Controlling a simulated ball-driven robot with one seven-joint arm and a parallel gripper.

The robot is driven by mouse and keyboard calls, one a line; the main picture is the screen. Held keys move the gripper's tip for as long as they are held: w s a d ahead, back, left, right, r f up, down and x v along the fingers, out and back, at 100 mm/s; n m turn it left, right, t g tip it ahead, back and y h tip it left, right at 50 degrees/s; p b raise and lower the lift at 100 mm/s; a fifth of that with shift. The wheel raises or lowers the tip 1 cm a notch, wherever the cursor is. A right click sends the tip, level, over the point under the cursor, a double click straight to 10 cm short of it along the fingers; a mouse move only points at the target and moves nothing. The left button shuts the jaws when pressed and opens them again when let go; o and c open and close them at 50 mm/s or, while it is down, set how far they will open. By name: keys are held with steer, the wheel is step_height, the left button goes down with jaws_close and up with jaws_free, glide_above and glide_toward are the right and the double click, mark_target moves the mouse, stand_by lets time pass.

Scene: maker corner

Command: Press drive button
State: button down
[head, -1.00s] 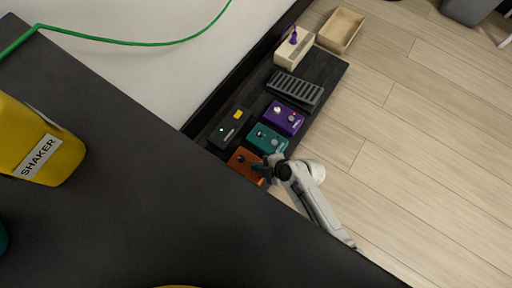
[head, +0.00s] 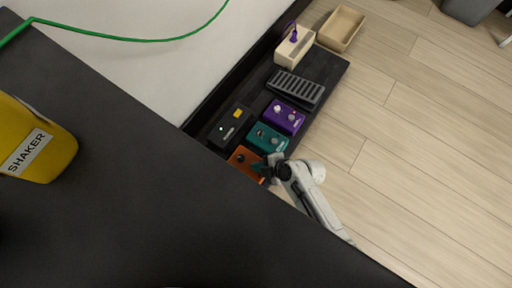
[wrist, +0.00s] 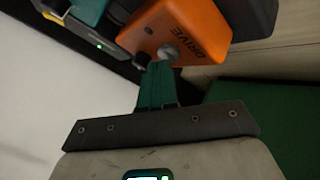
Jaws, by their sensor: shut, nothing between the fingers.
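The orange drive pedal (head: 243,160) sits at the near end of the row of pedals on the dark board, partly hidden by the table edge and my gripper. In the head view my gripper (head: 261,168) is over the pedal's right side.
A teal pedal (head: 267,138), a purple pedal (head: 284,116), a black box (head: 231,126) and a ribbed dark pedal (head: 295,88) share the board. The black table (head: 180,215) with a yellow shaker (head: 50,150) fills the near left. Wood floor (head: 420,160) lies open at right.

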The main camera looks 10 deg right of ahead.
steer(key=shift+f, duration=0.1)
stand_by(0.3)
steer(key=shift+s+r, duration=0.1)
steer(key=shift+r, duration=0.25)
steer(key=shift+r+p, duration=2.6)
steer(key=shift+r, duration=0.5)
